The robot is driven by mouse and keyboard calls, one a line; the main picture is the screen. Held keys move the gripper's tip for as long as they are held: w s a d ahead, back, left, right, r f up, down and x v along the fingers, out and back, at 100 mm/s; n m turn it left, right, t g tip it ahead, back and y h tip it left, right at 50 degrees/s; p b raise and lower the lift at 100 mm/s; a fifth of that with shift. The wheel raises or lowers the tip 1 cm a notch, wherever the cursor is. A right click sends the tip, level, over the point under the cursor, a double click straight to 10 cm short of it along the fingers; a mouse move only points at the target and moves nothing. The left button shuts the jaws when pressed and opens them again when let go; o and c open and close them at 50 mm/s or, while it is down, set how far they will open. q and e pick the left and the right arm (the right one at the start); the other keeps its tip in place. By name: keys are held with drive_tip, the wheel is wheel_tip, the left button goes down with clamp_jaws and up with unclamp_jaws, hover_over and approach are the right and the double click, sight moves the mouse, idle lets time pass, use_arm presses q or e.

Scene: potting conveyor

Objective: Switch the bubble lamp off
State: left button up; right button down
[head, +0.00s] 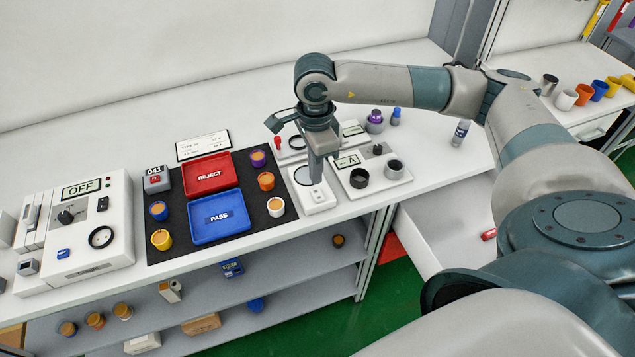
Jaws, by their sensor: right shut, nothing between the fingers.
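A small white unit (316,202) with a dark-rimmed round window and a small switch-like part on its front stands right of the black mat. It may be the bubble lamp, but I can read no label on it. My right gripper (317,182) points down over this unit, its fingers shut and empty. The fingertips are close to the switch area and hide part of the unit. I cannot tell whether they touch it, or whether the lamp is lit. My left gripper is not in view.
A red REJECT tray (186,185) and blue PASS tray (200,237) lie on the black mat (180,259) among small cups. A white device (112,212) reading OFF stands left. A white unit (398,182) with two dark rings stands close right of the gripper.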

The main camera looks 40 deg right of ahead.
sight(316, 191)
drive_tip(key=shift+r+p, duration=0.5)
drive_tip(key=shift+r, duration=1.15)
